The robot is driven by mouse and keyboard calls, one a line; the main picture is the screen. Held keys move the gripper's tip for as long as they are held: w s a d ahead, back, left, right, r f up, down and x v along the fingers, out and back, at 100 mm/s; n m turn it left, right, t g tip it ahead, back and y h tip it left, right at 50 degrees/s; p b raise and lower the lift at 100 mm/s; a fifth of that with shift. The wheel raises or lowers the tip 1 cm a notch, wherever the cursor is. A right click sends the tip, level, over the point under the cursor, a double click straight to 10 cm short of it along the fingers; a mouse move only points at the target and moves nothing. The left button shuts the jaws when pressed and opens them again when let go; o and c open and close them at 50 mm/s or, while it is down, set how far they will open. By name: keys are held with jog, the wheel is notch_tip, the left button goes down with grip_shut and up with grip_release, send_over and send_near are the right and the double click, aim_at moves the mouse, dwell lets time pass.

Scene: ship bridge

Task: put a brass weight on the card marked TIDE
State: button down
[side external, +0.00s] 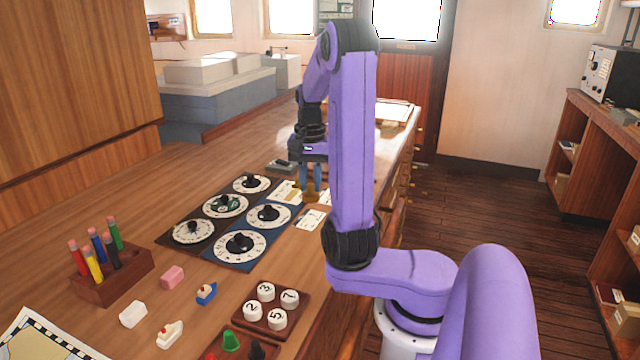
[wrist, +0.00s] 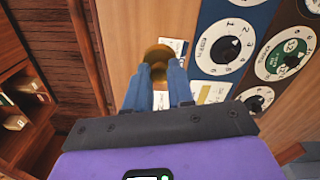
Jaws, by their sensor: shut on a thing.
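My gripper (side external: 311,182) points down at the counter's right side, its blue fingers shut on a brass weight (side external: 312,196). In the wrist view the brass weight (wrist: 158,53) sits between the fingertips of my gripper (wrist: 158,70). White cards lie around it: one to its left (side external: 286,191), one nearer the camera (side external: 310,220), and one partly hidden behind my arm (side external: 326,198). In the wrist view a card (wrist: 179,46) lies just beside the weight and another (wrist: 212,92) lies right of the fingers. Their lettering is too small to read, so I cannot tell which says TIDE.
Dark and blue panels with several dials (side external: 239,243) lie left of the cards. A pen rack (side external: 112,275), erasers, small toy boats and a tray of numbered knobs (side external: 270,308) are nearer the camera. The counter's right edge is close to my gripper.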

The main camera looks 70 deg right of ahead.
jog(key=shift+w+d+f, duration=0.45)
jog(key=shift+f, duration=0.95)
jog(key=shift+w+d+f, duration=0.4)
jog(key=shift+d+f, duration=0.05)
jog(key=shift+f, duration=1)
jog(key=shift+w+d+f, duration=0.45)
jog(key=shift+f, duration=0.95)
jog(key=shift+f, duration=0.45)
jog(key=c, duration=0.9)
grip_release()
jog(key=shift+r, duration=0.1)
notch_tip(320, 180, up, 17)
jog(key=shift+r, duration=0.15)
